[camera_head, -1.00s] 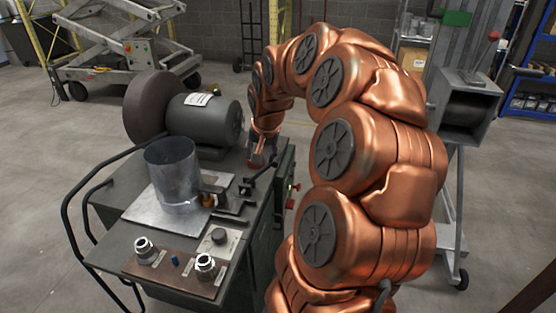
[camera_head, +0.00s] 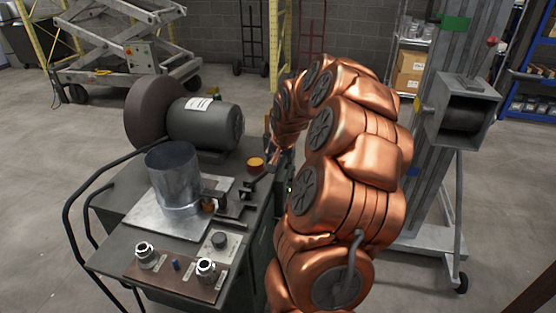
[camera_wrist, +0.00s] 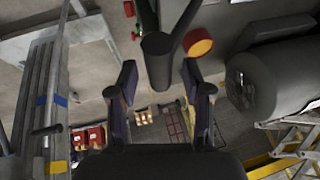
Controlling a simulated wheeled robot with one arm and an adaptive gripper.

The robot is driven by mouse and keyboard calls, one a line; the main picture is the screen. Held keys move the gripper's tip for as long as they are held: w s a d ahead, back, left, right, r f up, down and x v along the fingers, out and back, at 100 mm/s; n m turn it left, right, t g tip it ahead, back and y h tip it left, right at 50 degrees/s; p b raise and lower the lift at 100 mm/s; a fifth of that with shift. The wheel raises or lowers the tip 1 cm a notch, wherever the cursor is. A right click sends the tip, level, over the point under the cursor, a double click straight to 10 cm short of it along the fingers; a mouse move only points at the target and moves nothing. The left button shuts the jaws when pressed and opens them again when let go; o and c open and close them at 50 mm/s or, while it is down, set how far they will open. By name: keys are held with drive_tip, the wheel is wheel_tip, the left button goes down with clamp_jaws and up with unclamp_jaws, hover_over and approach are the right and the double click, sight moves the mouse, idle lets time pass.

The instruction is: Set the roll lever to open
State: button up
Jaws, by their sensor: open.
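The roll lever appears to be the black lever (camera_head: 255,186) on the right edge of the dark green machine, by the sheet-metal cylinder (camera_head: 174,177). In the wrist view a dark rod with a round end (camera_wrist: 158,46) stands ahead of my gripper (camera_wrist: 160,82), in line with the gap between its fingers; it looks like the lever's handle. The fingers are apart, one on each side below the rod's end. I cannot tell whether they touch it. In the head view my gripper is mostly hidden behind my copper arm, at the machine's right side.
A red button with a yellow top (camera_head: 256,163) sits near the lever; it also shows in the wrist view (camera_wrist: 199,44). A grey motor (camera_head: 205,122) stands behind the cylinder. A knob panel (camera_head: 176,275) is in front. A grey stand (camera_head: 462,112) is at the right.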

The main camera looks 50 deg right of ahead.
drive_tip(key=shift+w+d+f, duration=0.1)
drive_tip(key=shift+w+f, duration=0.1)
drive_tip(key=shift+f, duration=0.4)
clamp_jaws()
idle(0.3)
